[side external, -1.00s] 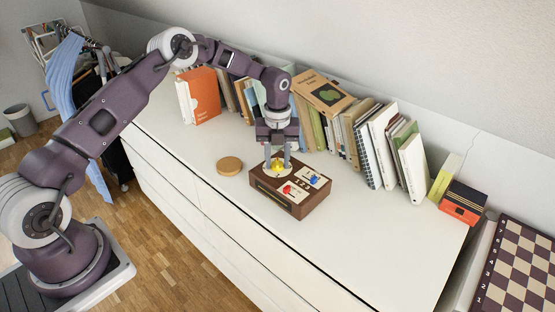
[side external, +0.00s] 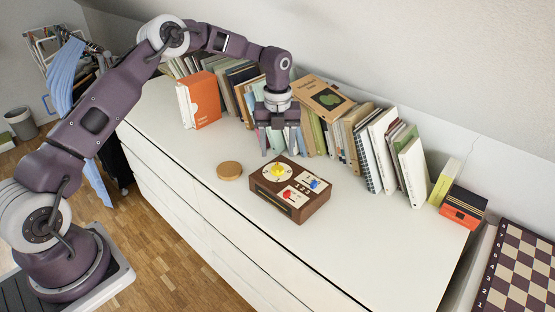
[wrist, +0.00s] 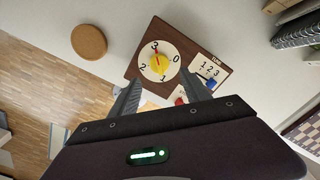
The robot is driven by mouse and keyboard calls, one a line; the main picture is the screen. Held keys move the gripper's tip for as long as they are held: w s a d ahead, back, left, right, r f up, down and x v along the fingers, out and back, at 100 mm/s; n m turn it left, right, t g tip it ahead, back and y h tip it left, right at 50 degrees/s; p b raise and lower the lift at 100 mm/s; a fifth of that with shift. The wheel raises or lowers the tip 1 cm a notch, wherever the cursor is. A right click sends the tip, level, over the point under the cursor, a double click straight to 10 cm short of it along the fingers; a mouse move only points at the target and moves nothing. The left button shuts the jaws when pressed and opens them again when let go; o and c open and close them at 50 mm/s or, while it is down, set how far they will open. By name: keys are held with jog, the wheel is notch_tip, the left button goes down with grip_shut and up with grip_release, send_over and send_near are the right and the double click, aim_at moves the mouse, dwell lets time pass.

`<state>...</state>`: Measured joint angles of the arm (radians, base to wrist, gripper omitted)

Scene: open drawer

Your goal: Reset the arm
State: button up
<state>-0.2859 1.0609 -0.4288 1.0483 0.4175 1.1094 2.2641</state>
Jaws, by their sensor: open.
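My gripper (side external: 278,145) is open and empty, with its fingers pointing down. It hangs above and behind a brown box (side external: 316,207) on the white cabinet top. In the wrist view my gripper (wrist: 165,92) spans the near edge of the box (wrist: 148,33). The box has a round white dial with a yellow knob (side external: 278,169), which also shows in the wrist view (wrist: 159,63), where its red mark points near the 3. Beside it are a blue switch (side external: 315,183) and a red switch (side external: 289,195) on white plates.
A round wooden disc (side external: 229,171) lies left of the box. A row of books (side external: 370,140) stands along the wall behind, close to my gripper. An orange-black box (side external: 463,206) and a chessboard (side external: 520,270) are at right. The front right cabinet top is clear.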

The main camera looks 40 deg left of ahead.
jog(key=shift+r, duration=0.55)
jog(key=shift+d+r, duration=0.1)
jog(key=shift+r, duration=0.2)
jog(key=s+d+r+n+t+y, duration=0.1)
jog(key=s+d+r+n, duration=0.1)
jog(key=s+r+n, duration=0.55)
jog(key=s+d+r+n+t, duration=0.1)
jog(key=s+r+n, duration=0.3)
jog(key=r, duration=0.7)
jog(key=s+d+n+t, duration=0.1)
jog(key=s+n, duration=0.7)
jog(key=s, duration=0.5)
jog(key=s+d+r+n+t+h, duration=0.1)
jog(key=s+n+t, duration=0.1)
jog(key=s+n, duration=0.6)
jog(key=s, duration=0.4)
jog(key=shift+s+d+r+t, duration=0.3)
jog(key=shift+s, duration=0.1)
